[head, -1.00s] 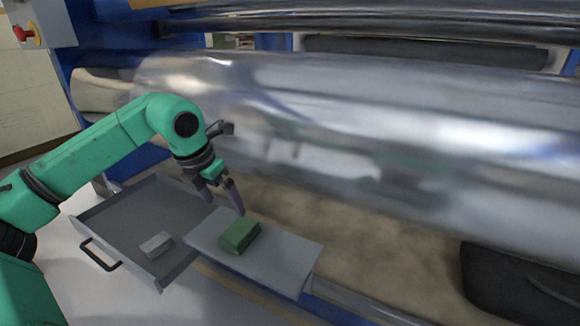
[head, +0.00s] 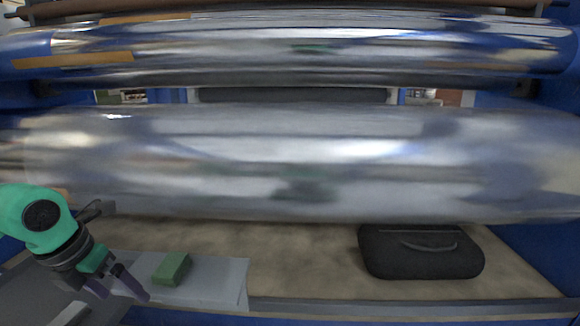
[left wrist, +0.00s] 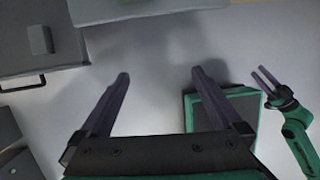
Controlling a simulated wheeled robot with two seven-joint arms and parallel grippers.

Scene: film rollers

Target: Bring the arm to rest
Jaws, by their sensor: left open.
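My left gripper (head: 125,291) is at the lower left in the head view, angled down, its jaws apart. In the left wrist view both its fingers (left wrist: 160,76) are wide apart with nothing between them. The green block (head: 172,268) lies on the pale grey platform (head: 225,280), just right of the left gripper and apart from it in the picture. My right gripper (left wrist: 260,73) shows small at the right of the left wrist view, its two fingers apart and empty. It is outside the head view.
A grey tray with a handle (left wrist: 22,84) holds a light grey block (left wrist: 40,38). A large shiny film roller (head: 300,165) spans the head view above the platform. A black case (head: 420,252) lies on the brown surface at right. Pale floor is below the left gripper.

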